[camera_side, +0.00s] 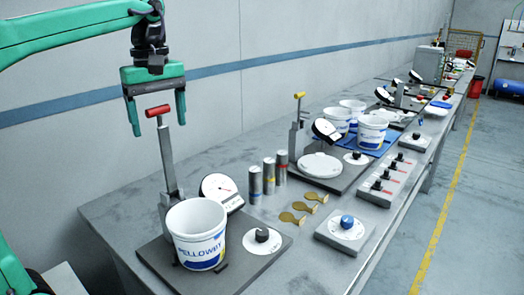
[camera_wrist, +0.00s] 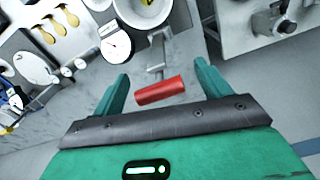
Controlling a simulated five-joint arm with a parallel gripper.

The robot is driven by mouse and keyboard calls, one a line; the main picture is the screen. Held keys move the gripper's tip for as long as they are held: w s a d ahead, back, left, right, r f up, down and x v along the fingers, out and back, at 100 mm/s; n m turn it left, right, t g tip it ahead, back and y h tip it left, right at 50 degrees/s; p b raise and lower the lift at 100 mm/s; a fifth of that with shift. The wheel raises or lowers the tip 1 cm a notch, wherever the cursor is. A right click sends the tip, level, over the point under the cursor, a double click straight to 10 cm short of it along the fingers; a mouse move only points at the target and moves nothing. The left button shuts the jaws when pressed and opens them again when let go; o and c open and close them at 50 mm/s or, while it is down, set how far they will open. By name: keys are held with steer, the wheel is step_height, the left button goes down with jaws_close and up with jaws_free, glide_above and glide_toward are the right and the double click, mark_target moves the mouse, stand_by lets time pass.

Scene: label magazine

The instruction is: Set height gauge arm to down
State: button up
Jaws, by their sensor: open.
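The height gauge arm is a grey post with a red handle (camera_side: 157,111) on top, standing behind a white bucket on the near grey plate. The handle is raised, well above the bucket rim. My gripper (camera_side: 156,118) is open above and around the red handle, with one finger to each side in the side view. In the wrist view the red handle (camera_wrist: 160,90) lies between my green fingers, close to the palm bar. I cannot tell whether either finger touches it.
The white bucket (camera_side: 197,235) stands on the near plate, next to a dial gauge (camera_side: 220,188) and a black knob (camera_side: 262,235). A second gauge with a yellow handle (camera_side: 299,95) stands farther back. Several cylinders, brass tags (camera_side: 292,218) and a blue knob (camera_side: 347,221) are on the bench.

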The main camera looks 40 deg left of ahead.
steer(key=shift+c, duration=0.5)
steer(key=c, duration=1.2)
steer(key=shift+d, duration=0.8)
steer(key=d+f, duration=0.4)
steer(key=d, duration=0.1)
steer(key=d+f, duration=0.9)
steer(key=d, duration=0.2)
steer(key=shift+f, duration=0.2)
steer(key=shift+d+f, duration=0.1)
steer(key=shift+f, duration=0.65)
steer(key=shift+s, duration=0.1)
steer(key=o, duration=1.3)
steer(key=shift+r, duration=0.1)
